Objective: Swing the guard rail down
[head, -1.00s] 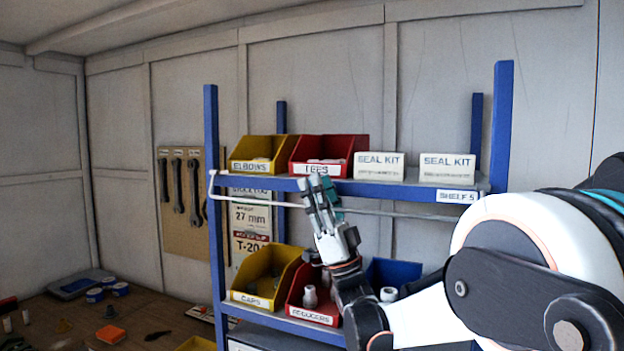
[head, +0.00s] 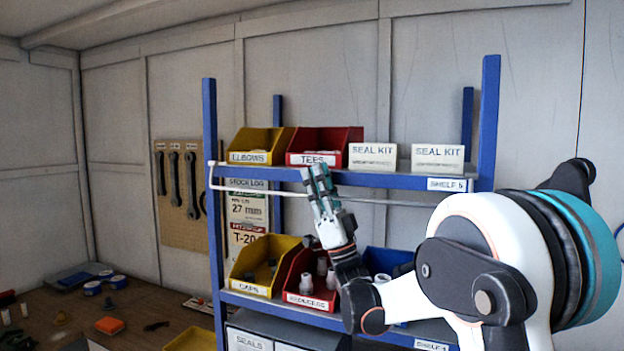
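The guard rail (head: 262,192) is a thin pale bar across the front of the blue shelf unit, a little below the front edge of the upper shelf. Its left end bends up to the left post. My gripper (head: 317,172) is in front of the rail near its middle, with its fingers pointing up toward the shelf edge below the tees bin. The fingers lie close together and cover a short stretch of the rail. I cannot tell whether they touch or enclose it.
The upper shelf (head: 385,180) holds an elbows bin (head: 251,156), a tees bin (head: 314,157) and two seal kit boxes (head: 437,158). The lower shelf holds a caps bin (head: 250,289), a reducers bin (head: 308,301) and a blue bin (head: 386,259). A cluttered bench is at lower left.

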